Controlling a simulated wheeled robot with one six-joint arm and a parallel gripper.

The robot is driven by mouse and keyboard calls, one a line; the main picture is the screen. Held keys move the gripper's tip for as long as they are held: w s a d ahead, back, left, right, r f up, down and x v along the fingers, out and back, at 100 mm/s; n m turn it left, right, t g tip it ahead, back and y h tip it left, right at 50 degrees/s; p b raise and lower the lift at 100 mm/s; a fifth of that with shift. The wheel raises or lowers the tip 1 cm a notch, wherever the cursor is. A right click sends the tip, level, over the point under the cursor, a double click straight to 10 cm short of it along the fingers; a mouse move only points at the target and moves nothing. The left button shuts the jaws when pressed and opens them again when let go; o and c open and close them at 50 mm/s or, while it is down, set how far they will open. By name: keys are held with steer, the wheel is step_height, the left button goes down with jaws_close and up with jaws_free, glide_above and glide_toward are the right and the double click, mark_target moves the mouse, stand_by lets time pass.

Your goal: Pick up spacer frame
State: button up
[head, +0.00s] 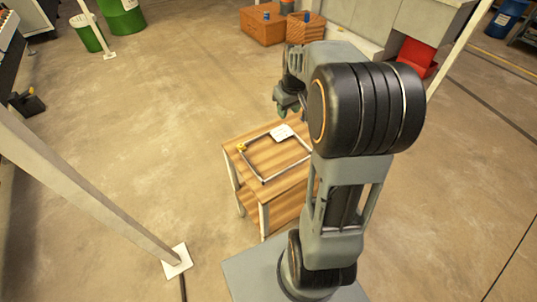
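The spacer frame (264,181) is a thin grey rectangular frame lying flat on a small wooden table (270,158). Its right part is hidden behind my arm. My gripper (279,113) is above and beyond the far side of the table, apart from the frame. It is small and dark in this view, and I cannot tell whether its fingers are open or shut. A white flat piece (282,132) lies at the frame's far edge, and a small yellow item (241,147) is at its left corner.
A slanted white post (90,190) with a floor plate (177,261) stands at the left. Wooden boxes (263,27) and a red bin (416,56) stand at the back. Green barrels (122,16) are at the upper left. The floor left of the table is clear.

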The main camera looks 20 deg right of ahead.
steer(key=w+d+f+b, duration=0.2)
steer(key=w+d+f, duration=0.1)
steer(key=d+f, duration=0.5)
glide_above(299, 138)
steer(key=shift+g, duration=0.3)
step_height(299, 138, down, 7)
steer(key=shift+s+d+r, duration=0.1)
steer(key=shift+s, duration=0.05)
steer(key=shift+f, duration=3.05)
jaws_close()
